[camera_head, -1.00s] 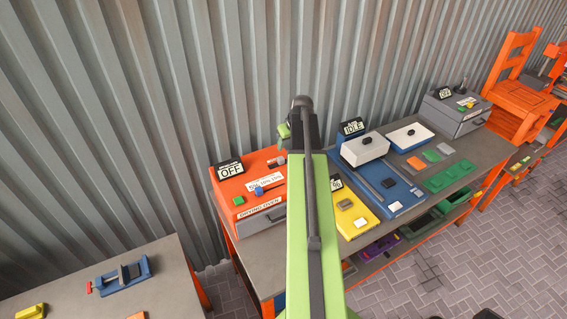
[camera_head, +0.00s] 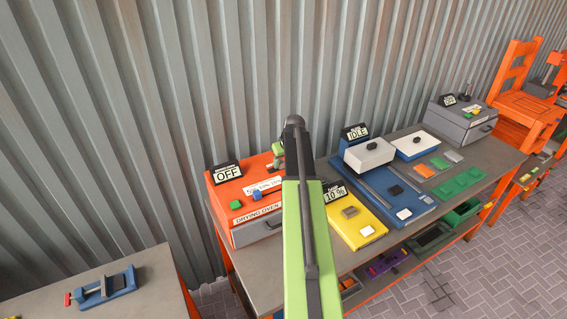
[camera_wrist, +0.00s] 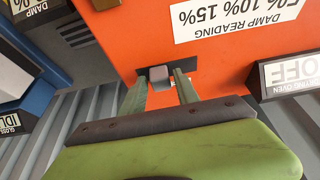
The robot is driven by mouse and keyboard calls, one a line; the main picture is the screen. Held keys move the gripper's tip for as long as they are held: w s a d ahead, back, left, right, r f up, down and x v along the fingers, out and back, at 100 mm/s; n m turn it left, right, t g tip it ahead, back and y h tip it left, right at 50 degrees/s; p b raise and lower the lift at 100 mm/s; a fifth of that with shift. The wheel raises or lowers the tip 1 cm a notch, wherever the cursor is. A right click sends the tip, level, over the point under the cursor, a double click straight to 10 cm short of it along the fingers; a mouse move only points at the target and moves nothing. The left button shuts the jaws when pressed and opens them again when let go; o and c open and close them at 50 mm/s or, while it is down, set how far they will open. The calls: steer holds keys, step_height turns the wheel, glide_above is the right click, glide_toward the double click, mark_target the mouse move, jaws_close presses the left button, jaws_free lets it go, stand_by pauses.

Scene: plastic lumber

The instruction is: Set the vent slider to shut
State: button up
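The orange drying oven (camera_head: 218,196) stands at the left end of the long bench. Its sign (camera_head: 228,173) reads OFF. In the wrist view, which is upside down, the oven's orange top (camera_wrist: 225,62) carries a grey slider knob (camera_wrist: 160,76) in a dark slot (camera_wrist: 178,66). I take this knob for the vent slider; no open or shut marking is readable. My gripper (camera_wrist: 160,86) is open, with its green fingers on either side of the knob and small gaps visible. In the head view my gripper (camera_head: 278,156) is over the oven's back right, and the knob is hidden.
Green and blue buttons (camera_head: 256,195) and a damp reading label (camera_wrist: 235,16) are on the oven. A yellow damp meter (camera_head: 352,236) and blue gloss machine (camera_head: 375,192) stand to the right. The corrugated wall (camera_head: 120,120) is close behind. A second table (camera_head: 150,285) is at left.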

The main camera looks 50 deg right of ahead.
jaws_close()
stand_by(1.1)
